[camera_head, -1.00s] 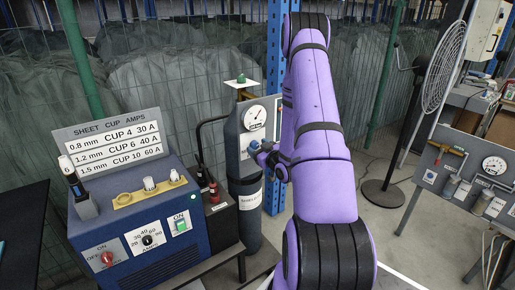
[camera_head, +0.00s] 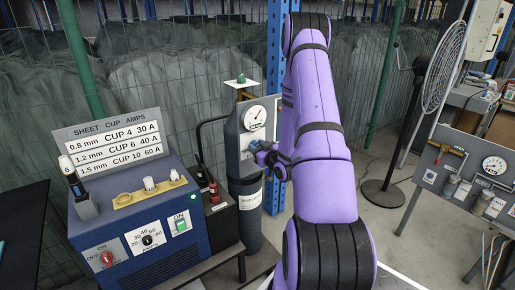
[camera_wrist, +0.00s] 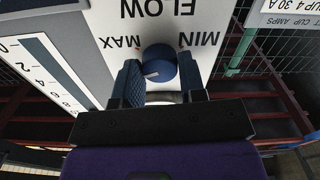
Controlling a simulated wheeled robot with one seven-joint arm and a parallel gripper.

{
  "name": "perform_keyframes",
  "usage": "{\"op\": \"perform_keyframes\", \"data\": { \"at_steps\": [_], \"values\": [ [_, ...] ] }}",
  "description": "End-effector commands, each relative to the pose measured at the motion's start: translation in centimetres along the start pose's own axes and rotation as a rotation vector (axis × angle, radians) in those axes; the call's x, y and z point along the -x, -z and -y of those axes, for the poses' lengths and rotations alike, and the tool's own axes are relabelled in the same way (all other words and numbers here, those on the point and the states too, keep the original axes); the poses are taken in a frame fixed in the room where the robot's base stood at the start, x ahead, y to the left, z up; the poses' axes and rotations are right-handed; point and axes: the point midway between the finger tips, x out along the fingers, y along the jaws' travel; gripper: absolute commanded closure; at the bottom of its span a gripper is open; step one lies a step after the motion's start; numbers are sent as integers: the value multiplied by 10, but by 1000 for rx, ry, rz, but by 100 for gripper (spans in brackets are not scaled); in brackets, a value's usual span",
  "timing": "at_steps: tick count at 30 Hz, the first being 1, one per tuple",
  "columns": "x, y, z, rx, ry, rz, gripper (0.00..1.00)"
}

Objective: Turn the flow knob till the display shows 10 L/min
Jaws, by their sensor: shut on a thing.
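The blue round flow knob (camera_wrist: 158,62) is in the wrist view, on a white panel with FLOW, MAX and MIN lettering that appears upside down. A pale mark shows on the knob's face. My gripper (camera_wrist: 160,80) is shut on the knob, one blue finger on each side. In the head view, my gripper (camera_head: 262,153) is at the front of the grey gas cylinder unit (camera_head: 241,160), below its round white dial (camera_head: 255,117). A white numbered scale (camera_wrist: 42,75) shows partly at the left of the wrist view; I cannot read a flow value.
A blue machine (camera_head: 135,220) with a SHEET CUP AMPS sign (camera_head: 107,140) stands left of the cylinder. A fan (camera_head: 445,65) and a gauge panel (camera_head: 465,170) stand to the right. A blue post (camera_head: 277,60) and wire fence are behind.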

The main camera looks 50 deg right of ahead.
Motion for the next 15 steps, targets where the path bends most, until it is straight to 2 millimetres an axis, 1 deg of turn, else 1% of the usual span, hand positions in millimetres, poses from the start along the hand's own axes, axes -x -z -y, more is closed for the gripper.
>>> {"op": "perform_keyframes", "data": {
  "at_steps": [4,5,6,7,8,15],
  "values": [
    [0,0,0,0,0,0,86],
    [0,0,0,0,0,0,56],
    [0,0,0,0,0,0,46],
    [0,0,0,0,0,0,40],
    [0,0,0,1,0,0,37],
    [0,0,0,1,0,0,37]
  ]
}}
